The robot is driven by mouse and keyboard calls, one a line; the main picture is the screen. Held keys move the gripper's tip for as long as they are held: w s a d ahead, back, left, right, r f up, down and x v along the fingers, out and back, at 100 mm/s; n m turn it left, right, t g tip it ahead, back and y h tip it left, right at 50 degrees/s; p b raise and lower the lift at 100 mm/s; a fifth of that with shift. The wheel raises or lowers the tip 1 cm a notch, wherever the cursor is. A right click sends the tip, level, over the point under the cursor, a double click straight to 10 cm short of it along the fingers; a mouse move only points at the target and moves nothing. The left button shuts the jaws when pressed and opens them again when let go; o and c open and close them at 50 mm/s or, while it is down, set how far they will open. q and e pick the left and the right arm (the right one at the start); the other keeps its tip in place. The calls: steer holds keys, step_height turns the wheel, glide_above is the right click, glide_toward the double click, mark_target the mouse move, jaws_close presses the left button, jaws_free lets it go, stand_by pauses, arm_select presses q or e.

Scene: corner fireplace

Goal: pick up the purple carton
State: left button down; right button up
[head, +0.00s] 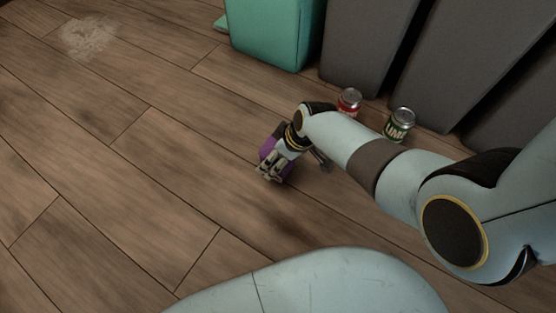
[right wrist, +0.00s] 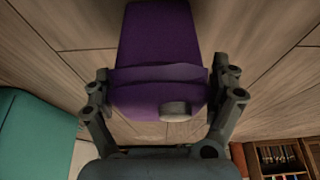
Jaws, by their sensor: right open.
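The purple carton (head: 266,148) is on the wooden floor, partly hidden behind my right gripper (head: 274,170) in the head view. In the right wrist view the purple carton (right wrist: 160,40) fills the upper middle, with a pale round cap at its near end. The fingers of my right gripper (right wrist: 165,82) stand on either side of the carton's near end, spread apart. I cannot tell whether either finger touches it. My left gripper is not in view.
A red can (head: 349,102) and a green can (head: 399,125) stand just beyond my right forearm. A teal block (head: 268,35) and dark grey panels (head: 362,45) line the back. The floor to the left (head: 110,170) is clear, with a pale patch (head: 88,37) farther off.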

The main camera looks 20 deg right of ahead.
steer(key=shift+c, duration=0.4)
steer(key=c, duration=1.1)
steer(key=shift+c, duration=0.2)
steer(key=shift+r, duration=0.1)
